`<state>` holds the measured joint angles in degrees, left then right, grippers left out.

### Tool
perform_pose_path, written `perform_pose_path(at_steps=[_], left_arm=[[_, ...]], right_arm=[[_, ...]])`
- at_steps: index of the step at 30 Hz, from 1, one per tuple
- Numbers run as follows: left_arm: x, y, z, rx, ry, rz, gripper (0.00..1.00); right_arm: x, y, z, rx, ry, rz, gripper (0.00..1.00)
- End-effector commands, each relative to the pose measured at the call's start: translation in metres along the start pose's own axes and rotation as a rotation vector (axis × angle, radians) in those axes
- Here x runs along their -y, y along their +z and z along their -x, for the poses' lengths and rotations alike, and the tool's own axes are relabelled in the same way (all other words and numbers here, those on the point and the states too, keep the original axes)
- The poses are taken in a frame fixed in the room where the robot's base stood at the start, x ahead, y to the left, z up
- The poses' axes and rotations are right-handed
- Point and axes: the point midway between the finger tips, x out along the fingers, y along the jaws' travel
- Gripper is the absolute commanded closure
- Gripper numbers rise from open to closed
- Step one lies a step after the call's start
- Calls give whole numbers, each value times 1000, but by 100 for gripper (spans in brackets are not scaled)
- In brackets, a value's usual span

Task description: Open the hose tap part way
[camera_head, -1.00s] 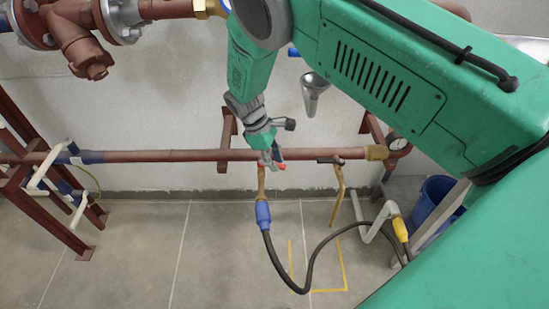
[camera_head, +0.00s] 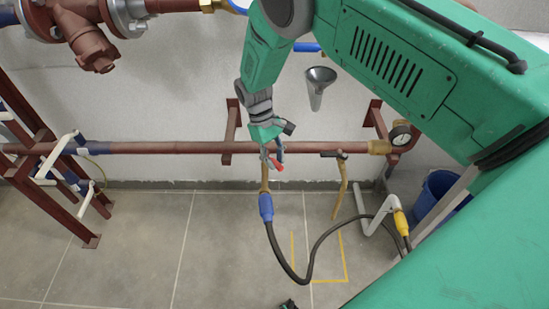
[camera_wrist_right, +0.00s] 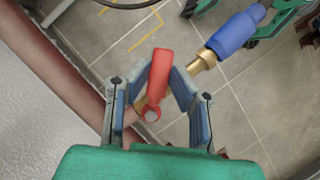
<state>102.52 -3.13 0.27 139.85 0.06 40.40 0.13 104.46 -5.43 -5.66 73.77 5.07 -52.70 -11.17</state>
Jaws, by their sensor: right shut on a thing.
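The hose tap has a red lever handle (camera_head: 278,166) and a brass outlet (camera_head: 265,180) below the red-brown pipe. A blue coupling (camera_head: 266,207) joins the outlet to a black hose (camera_head: 284,260). My right gripper (camera_head: 271,155) is at the tap from above, shut on the red handle. In the right wrist view the red handle (camera_wrist_right: 158,72) stands between the two fingers (camera_wrist_right: 158,90), and the blue coupling (camera_wrist_right: 237,35) lies beyond. The tap body is partly hidden by the fingers. A small dark tip (camera_head: 289,304) at the bottom edge looks like my left gripper; its jaws cannot be made out.
The horizontal pipe (camera_head: 170,148) runs along the wall. A second tap with a dark lever (camera_head: 333,154), a gauge (camera_head: 401,135) and a metal funnel (camera_head: 317,88) are to the right. A blue bucket (camera_head: 437,192) stands at right.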

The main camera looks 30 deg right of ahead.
Motion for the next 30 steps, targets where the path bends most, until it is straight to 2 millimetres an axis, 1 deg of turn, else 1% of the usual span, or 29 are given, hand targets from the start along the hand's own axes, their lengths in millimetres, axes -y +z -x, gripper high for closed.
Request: perform_pose_path(at_steps=[1, 9, 10, 11, 12, 26, 30], left_arm=[[0, 0, 0, 0, 0, 0, 62], [0, 0, 0, 0, 0, 0, 62], [0, 0, 0, 0, 0, 0, 62], [0, 0, 0, 0, 0, 0, 62], [0, 0, 0, 0, 0, 0, 62], [0, 2, 1, -3, 0, 0, 62], [0, 2, 0, -3, 0, 0, 62]], right_arm=[[0, 6, -8, 24, -4, -2, 100], [1, 6, -8, 24, -3, 0, 100], [1, 6, -8, 24, -3, 0, 74], [1, 6, -8, 23, -3, 0, 64], [1, 6, -8, 22, -3, 0, 61], [1, 2, -3, 9, -1, 1, 61], [0, 2, -3, 8, 14, 33, 61]])
